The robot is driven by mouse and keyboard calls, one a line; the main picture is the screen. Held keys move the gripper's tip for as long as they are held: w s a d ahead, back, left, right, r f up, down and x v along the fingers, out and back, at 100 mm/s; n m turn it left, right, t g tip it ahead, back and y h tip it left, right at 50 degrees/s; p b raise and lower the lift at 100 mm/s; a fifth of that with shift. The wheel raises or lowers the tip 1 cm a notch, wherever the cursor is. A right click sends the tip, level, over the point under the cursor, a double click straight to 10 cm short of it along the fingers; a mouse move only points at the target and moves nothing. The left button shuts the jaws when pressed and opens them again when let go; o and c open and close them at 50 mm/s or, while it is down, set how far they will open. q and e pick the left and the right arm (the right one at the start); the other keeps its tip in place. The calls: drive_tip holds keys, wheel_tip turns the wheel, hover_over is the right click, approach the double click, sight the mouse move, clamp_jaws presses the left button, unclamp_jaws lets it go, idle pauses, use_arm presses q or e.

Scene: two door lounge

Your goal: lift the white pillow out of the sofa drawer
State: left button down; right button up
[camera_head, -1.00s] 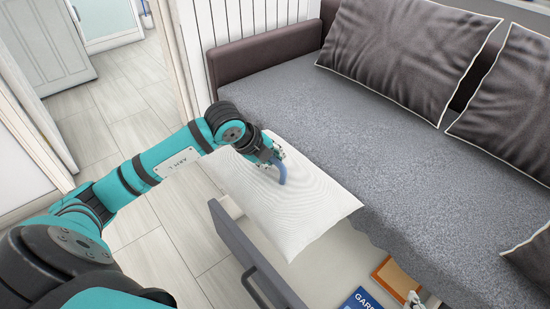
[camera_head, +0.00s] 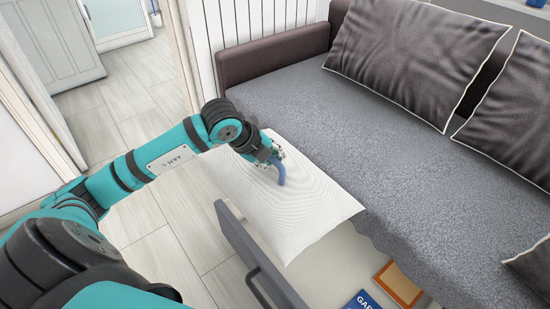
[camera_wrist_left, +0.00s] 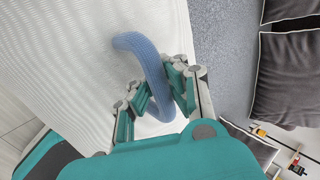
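The white pillow (camera_head: 290,205) is at the left end of the open sofa drawer (camera_head: 255,262), raised above its rim and overlapping the sofa's front edge. A blue loop handle (camera_wrist_left: 140,48) stands out from the pillow's face. My left gripper (camera_head: 274,157) is at the pillow's upper part, with its fingers closed around the loop. In the left wrist view the loop passes between the fingers of the gripper (camera_wrist_left: 160,90), and the pillow (camera_wrist_left: 60,60) fills the left side. The pillow hides part of the drawer. My right gripper is not in view.
The grey sofa (camera_head: 400,170) with dark cushions (camera_head: 415,55) stands to the right. An orange item (camera_head: 398,284) and a blue book (camera_head: 362,300) lie in the drawer. Tiled floor (camera_head: 165,225) is free left of the drawer. A white slatted wall (camera_head: 250,25) is behind.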

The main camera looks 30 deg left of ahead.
use_arm(q)
drive_tip(key=shift+p+v, duration=0.5)
drive_tip(key=shift+v, duration=0.7)
drive_tip(key=p+v, duration=0.1)
drive_tip(key=v, duration=0.1)
drive_tip(key=shift+s+r, duration=0.2)
drive_tip(key=shift+r, duration=0.05)
drive_tip(key=shift+s+a+r, duration=0.15)
drive_tip(key=shift+s+r, duration=0.05)
drive_tip(key=shift+r, duration=0.15)
drive_tip(key=shift+p+v, duration=0.45)
drive_tip(key=shift+v, duration=0.6)
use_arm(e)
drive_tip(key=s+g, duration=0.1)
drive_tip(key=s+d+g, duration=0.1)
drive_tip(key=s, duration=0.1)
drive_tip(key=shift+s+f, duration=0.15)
